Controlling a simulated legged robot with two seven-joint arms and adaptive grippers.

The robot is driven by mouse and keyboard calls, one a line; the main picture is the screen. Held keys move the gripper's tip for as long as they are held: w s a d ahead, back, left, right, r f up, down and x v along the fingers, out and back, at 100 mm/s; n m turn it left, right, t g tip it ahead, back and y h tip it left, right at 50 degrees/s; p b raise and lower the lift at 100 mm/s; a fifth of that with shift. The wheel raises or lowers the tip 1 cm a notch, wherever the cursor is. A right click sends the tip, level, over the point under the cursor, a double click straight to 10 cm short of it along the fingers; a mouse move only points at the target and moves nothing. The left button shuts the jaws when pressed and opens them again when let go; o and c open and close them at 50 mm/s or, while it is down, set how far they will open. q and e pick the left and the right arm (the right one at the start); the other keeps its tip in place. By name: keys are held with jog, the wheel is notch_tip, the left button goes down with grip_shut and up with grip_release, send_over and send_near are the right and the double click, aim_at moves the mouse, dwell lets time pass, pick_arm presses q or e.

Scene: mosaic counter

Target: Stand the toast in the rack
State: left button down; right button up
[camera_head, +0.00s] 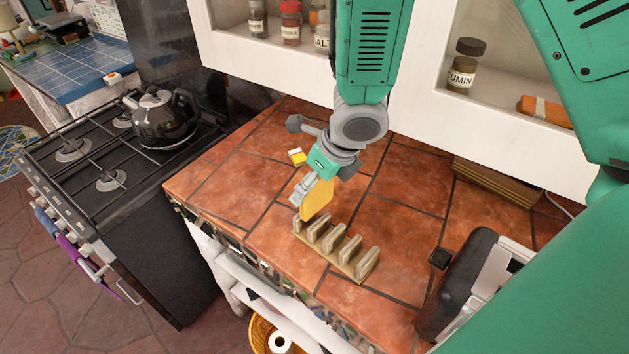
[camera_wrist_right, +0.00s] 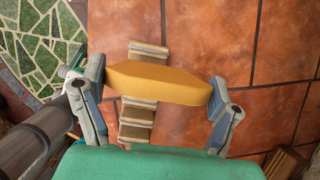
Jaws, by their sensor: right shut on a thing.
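The toast (camera_head: 317,200) is a thick golden-yellow slice, held on edge. My right gripper (camera_head: 309,192) is shut on it, at the far left end of the rack. In the right wrist view the toast (camera_wrist_right: 160,83) spans between the two fingers and crosses over the rack (camera_wrist_right: 137,113), hiding part of it. The rack (camera_head: 335,247) is light brown with several upright dividers and stands on the tiled counter. The toast's lower edge is close to the end divider; I cannot tell whether it is in a slot. My left gripper is not in view.
A black and silver appliance (camera_head: 465,285) stands right of the rack. A small yellow and white item (camera_head: 297,157) lies behind the gripper. The stove with a black kettle (camera_head: 163,120) is at left. Shelves with jars (camera_head: 465,66) overhang the back. Counter left of the rack is clear.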

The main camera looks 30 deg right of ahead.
jog(key=shift+a, duration=0.5)
jog(key=shift+s+a+r, duration=0.1)
jog(key=shift+a+r, duration=0.05)
jog(key=shift+a, duration=0.55)
jog(key=shift+d, duration=0.35)
jog(key=shift+a, duration=0.55)
jog(key=shift+d, duration=1.1)
jog(key=shift+a+r, duration=0.1)
jog(key=shift+a, duration=0.25)
jog(key=shift+d, duration=0.7)
jog(key=shift+a, duration=1.1)
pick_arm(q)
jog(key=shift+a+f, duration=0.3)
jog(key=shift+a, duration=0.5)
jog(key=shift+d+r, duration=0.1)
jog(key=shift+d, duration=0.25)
pick_arm(e)
jog(key=shift+d, duration=0.3)
